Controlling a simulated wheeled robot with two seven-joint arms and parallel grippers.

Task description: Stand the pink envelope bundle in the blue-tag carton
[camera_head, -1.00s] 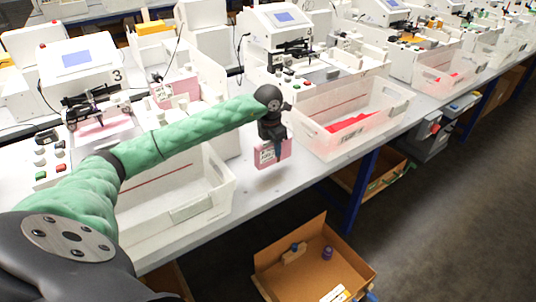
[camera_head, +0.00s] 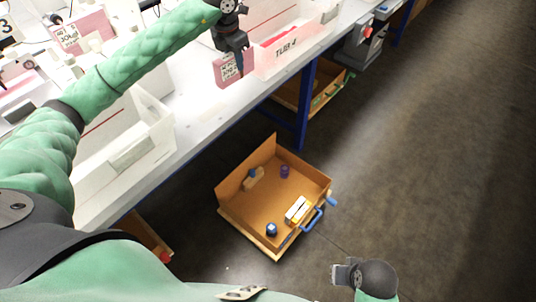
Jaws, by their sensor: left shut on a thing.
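The pink envelope bundle (camera_head: 226,71) has a white printed label. My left gripper (camera_head: 238,62) is shut on its upper edge and holds it upright by the front edge of the white table. The open brown carton (camera_head: 230,203) stands on the floor below and to the right of the bundle. A blue tag (camera_head: 332,201) and a blue handle-like piece (camera_head: 313,219) show at its right side. My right gripper (camera_head: 346,273) is low in the picture, apart from the carton; its finger opening is unclear.
The carton holds a purple cylinder (camera_head: 285,171), a wooden block (camera_head: 252,180), a white-and-yellow box (camera_head: 298,210) and a dark blue round item (camera_head: 272,229). Other cartons stand under the table (camera_head: 190,135). A blue table leg (camera_head: 305,105) rises behind. Floor at right is clear.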

